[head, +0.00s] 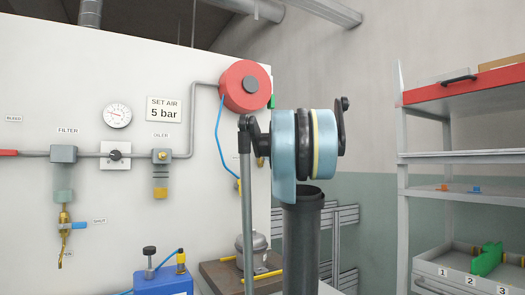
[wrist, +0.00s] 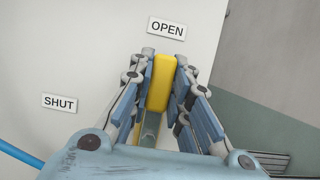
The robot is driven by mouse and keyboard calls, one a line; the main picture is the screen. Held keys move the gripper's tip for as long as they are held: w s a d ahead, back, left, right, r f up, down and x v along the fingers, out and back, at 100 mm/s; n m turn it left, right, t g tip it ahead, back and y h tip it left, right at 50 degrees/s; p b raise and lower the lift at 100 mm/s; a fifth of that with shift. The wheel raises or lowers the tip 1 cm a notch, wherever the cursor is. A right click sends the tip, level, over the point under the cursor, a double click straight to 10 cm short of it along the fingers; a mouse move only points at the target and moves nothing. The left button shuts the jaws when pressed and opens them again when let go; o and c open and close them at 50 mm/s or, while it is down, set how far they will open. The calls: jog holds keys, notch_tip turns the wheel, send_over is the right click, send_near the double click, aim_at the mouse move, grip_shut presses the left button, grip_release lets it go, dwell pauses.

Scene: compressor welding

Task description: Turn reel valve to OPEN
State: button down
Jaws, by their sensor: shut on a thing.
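The reel valve's yellow handle (wrist: 159,84) is between the two fingers of my gripper (wrist: 165,60) in the wrist view. My gripper is shut on it, one finger on each side. The handle's far end points up toward the OPEN label (wrist: 166,28), just beyond the fingertips. The SHUT label (wrist: 60,103) is off to the left. The handle's near end and the valve body are mostly hidden by my gripper. In the head view my arm hides the gripper and nearly all of the valve.
The red hose reel (head: 240,85) is on the white panel (head: 60,85), with a blue hose (head: 219,135) hanging from it. A filter (head: 64,154), gauge (head: 117,115) and oiler (head: 160,156) are to the left. A shelf rack (head: 404,180) stands at the right.

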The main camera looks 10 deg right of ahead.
jog(key=shift+f, duration=0.1)
jog(key=c, duration=1.5)
grip_release()
jog(key=v, duration=1.2)
